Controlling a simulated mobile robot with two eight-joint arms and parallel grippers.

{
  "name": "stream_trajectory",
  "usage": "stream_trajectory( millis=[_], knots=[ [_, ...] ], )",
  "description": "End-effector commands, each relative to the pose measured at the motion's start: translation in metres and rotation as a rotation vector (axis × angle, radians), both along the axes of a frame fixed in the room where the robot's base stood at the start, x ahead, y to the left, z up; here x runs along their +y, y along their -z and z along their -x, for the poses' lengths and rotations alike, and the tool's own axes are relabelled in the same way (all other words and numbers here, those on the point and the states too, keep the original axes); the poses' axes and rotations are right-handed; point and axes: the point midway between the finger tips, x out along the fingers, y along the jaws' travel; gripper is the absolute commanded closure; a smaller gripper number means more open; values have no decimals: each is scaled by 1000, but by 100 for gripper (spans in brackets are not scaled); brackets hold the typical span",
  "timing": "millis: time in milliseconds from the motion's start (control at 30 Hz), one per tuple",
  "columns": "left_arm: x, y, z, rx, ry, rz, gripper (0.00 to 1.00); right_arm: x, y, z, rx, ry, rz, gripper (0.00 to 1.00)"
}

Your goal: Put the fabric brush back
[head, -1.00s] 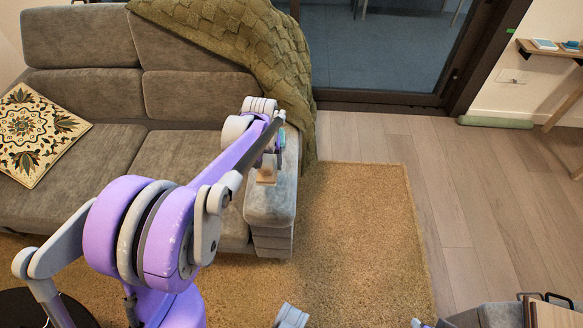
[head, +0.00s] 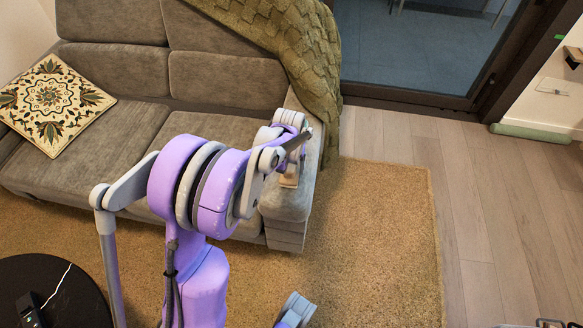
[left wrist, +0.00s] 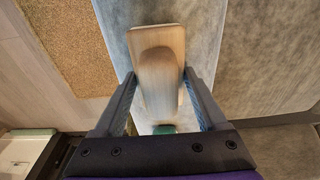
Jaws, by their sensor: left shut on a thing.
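The fabric brush is a pale wooden block with a rounded wooden handle, large in the left wrist view (left wrist: 160,42). In the head view a small part of the brush (head: 289,180) shows at the front of the sofa's right armrest (head: 288,204). My left gripper (left wrist: 160,78) has a finger on each side of the handle and is shut on it. In the head view my left gripper (head: 292,162) is mostly hidden by my own arm. I cannot tell whether the brush touches the armrest.
The grey sofa (head: 215,80) has a patterned cushion (head: 50,100) at left and a green knitted throw (head: 290,40) over its right back. A round black table (head: 60,290) with a dark device (head: 28,310) stands lower left.

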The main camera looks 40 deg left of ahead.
Motion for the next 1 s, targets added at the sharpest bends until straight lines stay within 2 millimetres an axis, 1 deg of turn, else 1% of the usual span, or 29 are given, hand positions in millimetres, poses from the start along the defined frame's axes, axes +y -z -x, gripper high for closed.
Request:
stream_trajectory(
  millis=[33,233,367,400,533,800,933,1000],
  knots=[
    [0,4,0,0,0,0,100,0,2,0,1,0,0,64],
    [0,3,0,0,0,0,100,0,1,0,0,0,0,64],
    [0,7,0,0,0,0,100,0,4,0,1,0,0,64],
    [0,7,0,0,0,0,24,0,4,0,2,0,0,64],
    [0,6,0,0,0,0,1,0,3,0,1,0,0,64],
    [0,4,0,-1,0,0,0,0,2,0,1,0,0,64],
    [-1,-8,1,-1,0,0,0,0,-4,0,-1,0,0,64],
    [-1,-21,2,-1,0,0,0,0,-8,0,-3,0,0,64]
  ],
)
